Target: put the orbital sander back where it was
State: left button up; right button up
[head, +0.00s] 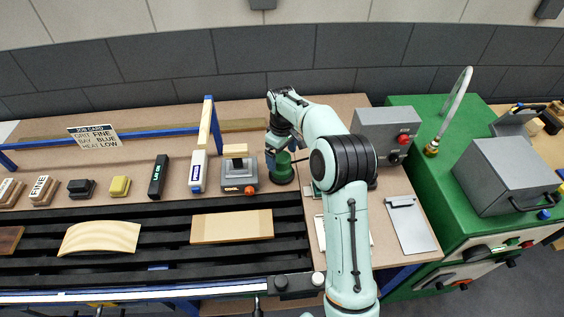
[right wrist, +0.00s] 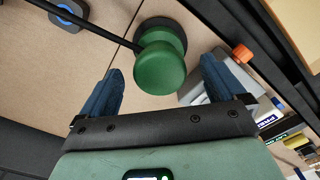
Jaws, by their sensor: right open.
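The orbital sander appears to be the green round-topped body on a black round base (head: 282,170), standing upright on the tan bench top. In the right wrist view the green sander (right wrist: 160,68) shows from above, with a black rod or hose running to the upper left. My right gripper (head: 281,155) is right at the sander, its arm reaching over the bench. Its blue fingers are open, one on each side of the sander's green top, with gaps showing, so nothing is gripped. My left gripper is not in view.
A grey device with an orange knob (head: 239,185) stands close left of the sander. A grey control box (head: 385,128) stands right of it, and a clipboard (head: 411,226) lies in front. Several blocks and tools line the bench leftward. A green cabinet (head: 430,190) is at right.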

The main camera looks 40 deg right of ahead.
notch_tip(320, 180, up, 7)
jog(key=shift+f+p, duration=0.1)
jog(key=shift+p, duration=0.3)
dwell(0.4)
